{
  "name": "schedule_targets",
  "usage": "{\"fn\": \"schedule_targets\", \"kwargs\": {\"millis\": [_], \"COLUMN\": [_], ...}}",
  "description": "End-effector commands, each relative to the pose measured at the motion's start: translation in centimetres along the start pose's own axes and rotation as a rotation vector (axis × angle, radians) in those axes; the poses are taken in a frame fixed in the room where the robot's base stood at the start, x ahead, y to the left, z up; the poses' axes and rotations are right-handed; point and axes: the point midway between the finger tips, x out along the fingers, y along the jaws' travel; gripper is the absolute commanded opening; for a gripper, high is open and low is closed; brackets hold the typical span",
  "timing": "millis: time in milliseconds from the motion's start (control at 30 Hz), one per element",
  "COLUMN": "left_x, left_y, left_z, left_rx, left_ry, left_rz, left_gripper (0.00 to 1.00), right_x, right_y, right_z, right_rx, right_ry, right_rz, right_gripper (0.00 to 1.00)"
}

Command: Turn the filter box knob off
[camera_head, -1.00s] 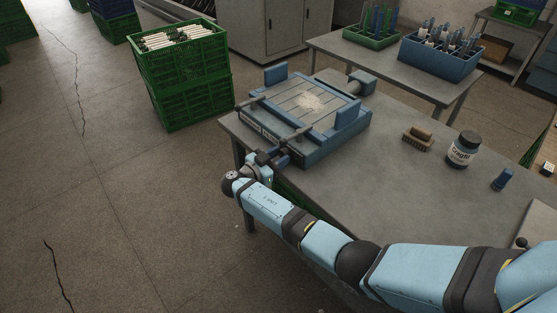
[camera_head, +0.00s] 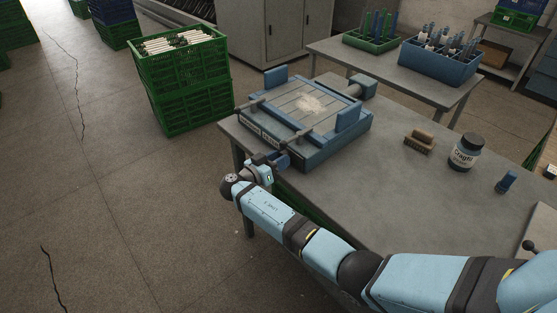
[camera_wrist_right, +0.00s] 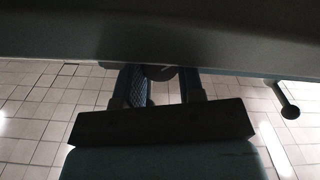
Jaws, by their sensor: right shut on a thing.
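The filter box (camera_head: 325,148), a low blue-grey box with a slatted top and a pale dusty patch, sits on the near grey table. My right gripper (camera_head: 273,162) is at its front side, low by the table's edge. In the right wrist view, my right gripper (camera_wrist_right: 163,90) has its two blue-padded fingers on either side of a dark round knob (camera_wrist_right: 160,72) under a dark overhanging edge. It is shut on this knob, which is mostly hidden. The knob's setting cannot be read. My left gripper is not in view.
A brush (camera_head: 420,142), a labelled jar (camera_head: 465,152) and a small blue item (camera_head: 506,181) stand right of the box on the table (camera_head: 400,210). A green crate (camera_head: 190,95) stands on the floor behind left. In the wrist view a dark rod (camera_wrist_right: 288,105) hangs at right.

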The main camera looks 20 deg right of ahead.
Motion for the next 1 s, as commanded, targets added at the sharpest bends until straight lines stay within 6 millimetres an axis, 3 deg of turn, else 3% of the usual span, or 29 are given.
{"fn": "schedule_targets", "kwargs": {"millis": [167,200,233,500,633,1000], "left_x": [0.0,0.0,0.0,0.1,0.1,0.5], "left_y": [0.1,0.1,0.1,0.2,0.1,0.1], "left_z": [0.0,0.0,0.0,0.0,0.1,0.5], "left_rx": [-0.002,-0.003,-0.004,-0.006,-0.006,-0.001], "left_ry": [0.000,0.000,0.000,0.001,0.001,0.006], "left_rz": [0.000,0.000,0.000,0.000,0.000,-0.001], "left_gripper": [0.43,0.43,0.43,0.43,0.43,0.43], "right_x": [0.0,0.0,0.0,-0.1,-1.2,-9.2], "right_y": [0.0,0.0,0.0,0.0,0.0,-0.1], "right_z": [0.1,0.1,0.1,0.0,0.1,0.1], "right_rx": [0.000,0.000,0.000,0.001,0.001,0.001], "right_ry": [0.000,0.000,0.000,0.000,-0.001,-0.002], "right_rz": [0.000,0.000,0.000,0.000,-0.002,-0.003], "right_gripper": [0.12,0.45,0.46,0.46,0.46,0.46]}}
